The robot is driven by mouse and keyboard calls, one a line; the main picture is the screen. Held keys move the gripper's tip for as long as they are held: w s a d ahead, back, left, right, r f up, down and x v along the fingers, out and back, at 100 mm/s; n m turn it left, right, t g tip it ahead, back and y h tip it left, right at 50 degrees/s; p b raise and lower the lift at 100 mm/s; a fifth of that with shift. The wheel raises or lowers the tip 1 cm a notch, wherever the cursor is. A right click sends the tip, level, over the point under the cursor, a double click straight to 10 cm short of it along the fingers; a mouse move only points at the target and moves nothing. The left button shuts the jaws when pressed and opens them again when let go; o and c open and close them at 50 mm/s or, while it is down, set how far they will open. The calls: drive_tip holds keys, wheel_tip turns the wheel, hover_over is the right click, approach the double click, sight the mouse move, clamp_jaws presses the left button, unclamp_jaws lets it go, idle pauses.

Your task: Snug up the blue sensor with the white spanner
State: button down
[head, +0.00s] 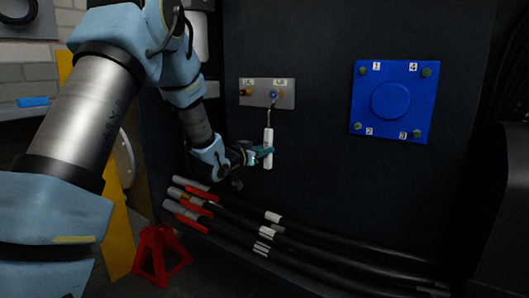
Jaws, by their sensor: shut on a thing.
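The blue sensor (274,95) sits on the right side of a small grey metal plate (258,101) on the dark chassis wall, under a white label. The white spanner (268,150) hangs upright below it, its thin metal shaft reaching up to the sensor. The spanner's head appears to be at the sensor, but whether it is seated around it is too small to tell. My gripper (262,154) is shut on the spanner's white handle, coming from the left.
A brass-coloured fitting (246,92) sits left of the sensor on the same plate. A blue square cover (390,101) with numbered corner bolts is to the right. Black hoses (300,238) with red and white bands run below. A red stand (161,254) is at lower left.

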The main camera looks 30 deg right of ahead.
drive_tip(key=f+b+v, duration=0.1)
drive_tip(key=v, duration=0.9)
drive_tip(key=shift+s+a, duration=0.25)
drive_tip(key=shift+s, duration=0.15)
idle(0.7)
drive_tip(key=shift+f+n, duration=0.1)
drive_tip(key=shift+n, duration=0.2)
